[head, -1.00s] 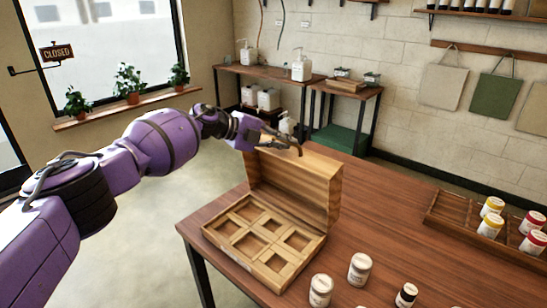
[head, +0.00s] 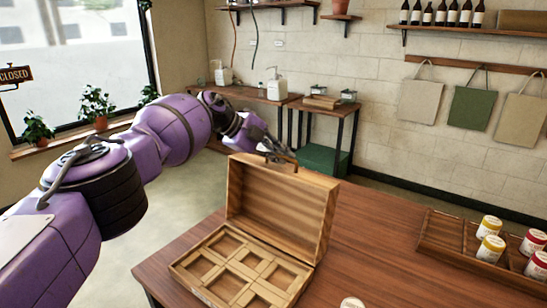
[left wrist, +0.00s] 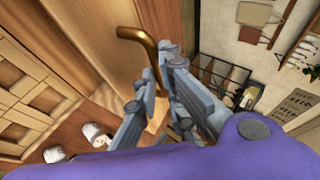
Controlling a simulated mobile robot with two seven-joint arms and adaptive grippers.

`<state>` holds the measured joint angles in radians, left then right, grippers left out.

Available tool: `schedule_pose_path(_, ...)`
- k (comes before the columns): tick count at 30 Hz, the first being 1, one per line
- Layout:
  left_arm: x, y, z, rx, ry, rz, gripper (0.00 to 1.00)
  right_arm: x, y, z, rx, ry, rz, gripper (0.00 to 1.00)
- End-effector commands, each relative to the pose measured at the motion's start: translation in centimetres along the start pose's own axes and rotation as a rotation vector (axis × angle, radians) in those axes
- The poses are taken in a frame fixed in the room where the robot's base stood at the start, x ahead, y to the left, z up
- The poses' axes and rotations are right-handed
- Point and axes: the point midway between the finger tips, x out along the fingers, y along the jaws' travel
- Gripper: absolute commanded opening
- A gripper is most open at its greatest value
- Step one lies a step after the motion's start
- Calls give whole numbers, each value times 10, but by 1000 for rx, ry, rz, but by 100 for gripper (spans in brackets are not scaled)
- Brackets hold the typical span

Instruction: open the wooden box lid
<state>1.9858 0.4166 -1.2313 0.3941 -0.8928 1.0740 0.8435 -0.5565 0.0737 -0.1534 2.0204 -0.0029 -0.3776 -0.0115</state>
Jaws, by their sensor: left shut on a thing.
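The wooden box (head: 190,277) stands on the brown table with its compartments exposed. Its striped wooden lid (head: 283,212) stands up at the back edge, roughly upright, inner face showing. My left gripper (head: 277,155) is at the lid's top edge. In the left wrist view my left gripper (left wrist: 160,85) is shut on a bent brass handle (left wrist: 137,34) by the lid's wooden panel (left wrist: 90,40). The fingers partly hide the handle. The compartments also show at the left of that view. My right gripper is not in view.
A wooden tray (head: 437,243) with several jars stands at the right of the table (head: 370,240). A white jar lid (head: 352,303) shows at the bottom edge. A side table with a pump bottle (head: 272,84) stands behind the lid.

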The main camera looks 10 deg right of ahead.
Motion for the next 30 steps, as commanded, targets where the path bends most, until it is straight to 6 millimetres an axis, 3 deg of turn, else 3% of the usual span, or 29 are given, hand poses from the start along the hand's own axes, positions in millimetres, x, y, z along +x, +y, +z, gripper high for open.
schedule_pose_path(18, 3, -4, -4, 0, 2, -6, 0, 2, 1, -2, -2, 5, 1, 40)
schedule_pose_path(19, 3, -4, -4, 0, 2, -6, 11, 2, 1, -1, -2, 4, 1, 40)
schedule_pose_path(23, 4, -4, -3, 0, 2, -5, 27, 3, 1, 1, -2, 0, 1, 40)
schedule_pose_path(30, 4, -2, -2, 0, 1, -2, 27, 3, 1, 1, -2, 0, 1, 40)
